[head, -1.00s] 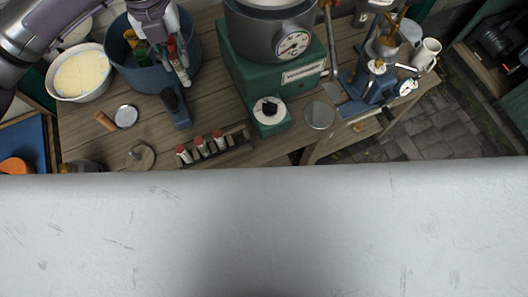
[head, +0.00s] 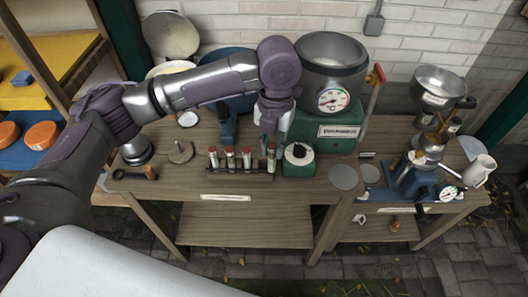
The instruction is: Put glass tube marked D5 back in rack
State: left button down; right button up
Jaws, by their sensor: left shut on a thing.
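A dark tube rack (head: 225,173) stands near the front edge of the wooden workbench. Several red-capped glass tubes (head: 230,158) stand upright in its left and middle part. My left gripper (head: 269,139) points down over the rack's right end. It is shut on one glass tube (head: 271,160), which hangs about upright. The tube's lower end is at the rack's right end; I cannot tell whether it is inside a slot. The D5 mark is too small to read. My right gripper is not in view.
A blue stand (head: 227,128) is behind the rack. A blue bucket (head: 238,103) is partly hidden behind my arm.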

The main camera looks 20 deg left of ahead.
pick_arm(q)
jog(key=w+a+f, duration=0.1)
jog(key=f, duration=0.1)
jog(key=w+a+f+p, duration=0.1)
jog(key=f, duration=0.1)
jog(key=w+a+f+p, duration=0.1)
jog(key=f, duration=0.2)
jog(key=shift+w+a, duration=0.1)
jog(key=shift+w, duration=0.3)
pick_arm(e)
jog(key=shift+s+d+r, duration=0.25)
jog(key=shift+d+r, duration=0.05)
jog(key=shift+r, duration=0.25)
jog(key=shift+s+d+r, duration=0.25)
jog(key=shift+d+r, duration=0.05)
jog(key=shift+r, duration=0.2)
pick_arm(q)
jog(key=shift+f, duration=0.15)
jog(key=c, duration=1.3)
grip_release()
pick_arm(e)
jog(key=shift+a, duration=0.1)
